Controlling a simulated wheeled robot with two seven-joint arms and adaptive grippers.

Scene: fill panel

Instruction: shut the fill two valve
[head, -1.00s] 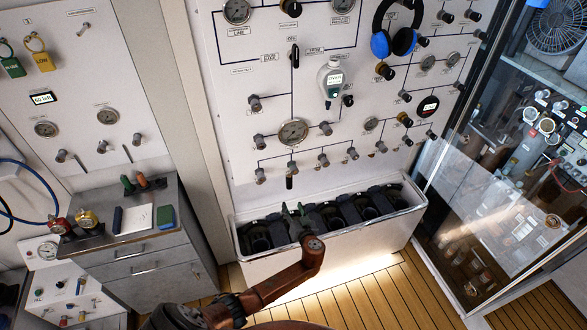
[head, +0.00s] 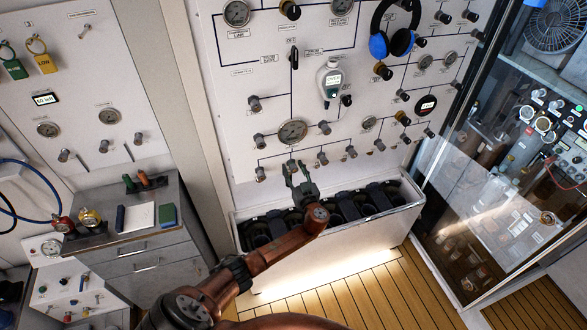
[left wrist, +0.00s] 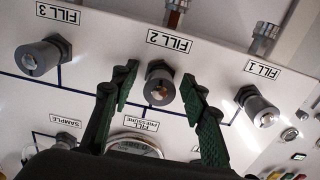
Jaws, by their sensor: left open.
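The fill two valve (left wrist: 160,86) is a dark round knob with a bright metal centre, on the white panel beside its FILL 2 label (left wrist: 170,42). The left wrist view shows the panel upside down. My left gripper (left wrist: 160,78) is open, with one green finger to each side of the knob and gaps on both sides. I cannot tell whether the fingertips reach past the knob's face. In the head view my left gripper (head: 295,174) is at the panel's lower row of knobs, largely covering the fill two valve. My right gripper is not in view.
The fill three knob (left wrist: 38,58) and fill one knob (left wrist: 257,106) flank the valve. The fill pressure gauge (head: 292,132) sits above it. A white trough (head: 405,222) with dark cylinders stands below. A grey cabinet (head: 150,250) stands at the left.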

